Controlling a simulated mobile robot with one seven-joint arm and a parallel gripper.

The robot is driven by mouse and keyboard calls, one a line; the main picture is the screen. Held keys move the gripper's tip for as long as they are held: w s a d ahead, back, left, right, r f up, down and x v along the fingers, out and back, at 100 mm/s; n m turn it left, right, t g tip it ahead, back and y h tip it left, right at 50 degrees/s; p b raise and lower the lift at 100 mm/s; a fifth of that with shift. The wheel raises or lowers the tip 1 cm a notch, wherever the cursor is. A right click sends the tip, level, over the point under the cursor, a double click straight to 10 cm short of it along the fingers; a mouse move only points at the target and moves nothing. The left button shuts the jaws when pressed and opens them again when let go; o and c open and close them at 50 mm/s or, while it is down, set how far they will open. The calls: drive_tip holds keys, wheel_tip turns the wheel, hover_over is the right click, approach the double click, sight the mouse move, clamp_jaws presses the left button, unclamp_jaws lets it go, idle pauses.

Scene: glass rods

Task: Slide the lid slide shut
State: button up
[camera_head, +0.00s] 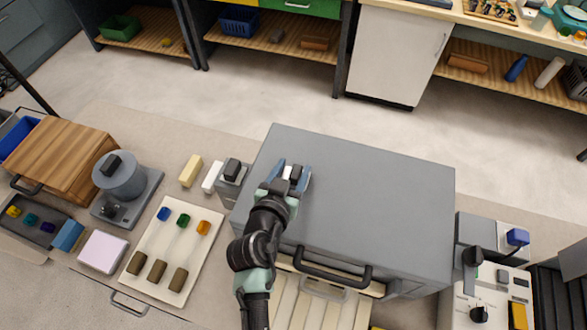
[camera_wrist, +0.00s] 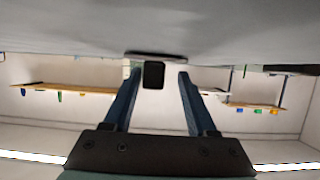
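A large grey box (camera_head: 380,190) fills the middle of the head view. A small dark knob (camera_head: 296,173) shows between the blue fingers of my gripper (camera_head: 291,174), over the left part of the box top. In the wrist view, the dark knob (camera_wrist: 153,74) stands against a grey surface (camera_wrist: 230,35), near the fingertips. My gripper (camera_wrist: 156,78) is open, with a gap on each side of the knob. I take this knob as part of the lid slide, but the slide's edges and track are not clear. My arm hides part of the box.
A black handle (camera_head: 333,270) is on the box front, above a pale slatted surface (camera_head: 310,308). A small grey block with a black knob (camera_head: 233,170) is close left of the box. A cream tray (camera_head: 197,255) and a lever unit (camera_head: 470,255) flank the box.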

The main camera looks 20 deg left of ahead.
drive_tip(key=shift+s+d, duration=0.15)
drive_tip(key=shift+d, duration=0.05)
drive_tip(key=b+v, duration=0.3)
drive_tip(key=v, duration=0.8)
drive_tip(key=shift+a+b, duration=0.1)
drive_tip(key=shift+b, duration=0.3)
drive_tip(key=shift+v, duration=0.85)
drive_tip(key=shift+r, duration=0.1)
